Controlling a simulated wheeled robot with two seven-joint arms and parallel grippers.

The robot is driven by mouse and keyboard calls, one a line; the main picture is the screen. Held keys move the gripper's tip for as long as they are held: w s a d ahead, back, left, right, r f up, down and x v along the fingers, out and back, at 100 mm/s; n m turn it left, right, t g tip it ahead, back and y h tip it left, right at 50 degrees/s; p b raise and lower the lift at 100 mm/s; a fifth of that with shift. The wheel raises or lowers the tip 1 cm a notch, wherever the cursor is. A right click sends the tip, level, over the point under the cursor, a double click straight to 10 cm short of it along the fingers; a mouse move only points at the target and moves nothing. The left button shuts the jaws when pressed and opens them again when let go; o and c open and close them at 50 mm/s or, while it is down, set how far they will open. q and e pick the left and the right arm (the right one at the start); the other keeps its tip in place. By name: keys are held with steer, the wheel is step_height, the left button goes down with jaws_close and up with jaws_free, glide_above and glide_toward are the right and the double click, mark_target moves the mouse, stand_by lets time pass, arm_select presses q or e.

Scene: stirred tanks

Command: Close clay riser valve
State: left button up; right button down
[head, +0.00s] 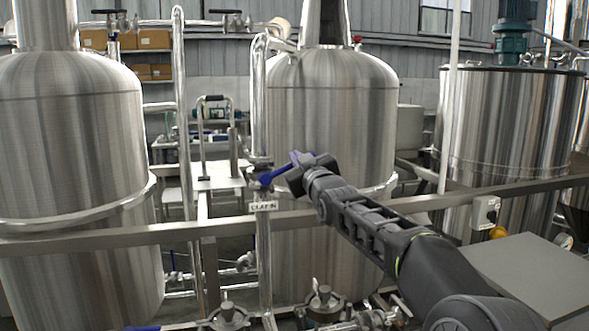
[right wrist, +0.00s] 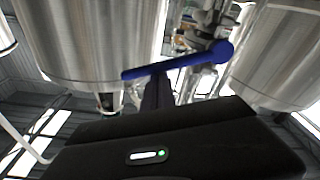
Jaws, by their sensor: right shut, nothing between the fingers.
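The clay riser valve has a blue lever handle (head: 272,177) on the vertical steel pipe, just above a small white label (head: 263,206) whose text is hard to read. The handle slants up to the right from its pivot. My right gripper (head: 297,174) is at the handle's outer end, shut and empty. In the right wrist view the blue lever (right wrist: 180,66) crosses above the dark closed fingers (right wrist: 157,88), whose tips are right at it; I cannot tell whether they touch. My left gripper is not in view.
Steel tanks stand at the left (head: 70,150), behind the valve (head: 335,120) and at the right (head: 505,130). A horizontal steel rail (head: 120,233) runs across in front, below the handle. A grey box top (head: 530,275) is at the lower right. Pipes crowd the valve.

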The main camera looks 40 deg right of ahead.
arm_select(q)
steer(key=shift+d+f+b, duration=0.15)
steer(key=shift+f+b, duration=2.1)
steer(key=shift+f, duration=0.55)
arm_select(e)
steer(key=shift+s+d+f+m+h, duration=0.1)
steer(key=shift+d+f+m, duration=0.1)
steer(key=shift+f+m, duration=0.45)
steer(key=shift+s+d+f+m+h, duration=0.1)
steer(key=shift+d+f+m, duration=0.15)
steer(key=shift+f+m, duration=0.4)
steer(key=shift+d+f+m+h, duration=0.1)
steer(key=shift+d+f+m, duration=0.1)
steer(key=shift+f+m, duration=0.45)
steer(key=shift+r, duration=0.1)
step_height(320, 180, up, 5)
steer(key=p, duration=0.3)
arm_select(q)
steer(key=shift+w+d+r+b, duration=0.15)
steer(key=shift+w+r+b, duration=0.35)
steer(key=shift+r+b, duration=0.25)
arm_select(e)
steer(key=f+v, duration=0.1)
steer(key=v, duration=0.8)
steer(key=shift+a, duration=0.2)
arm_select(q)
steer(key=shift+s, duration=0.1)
arm_select(e)
steer(key=shift+s, duration=0.1)
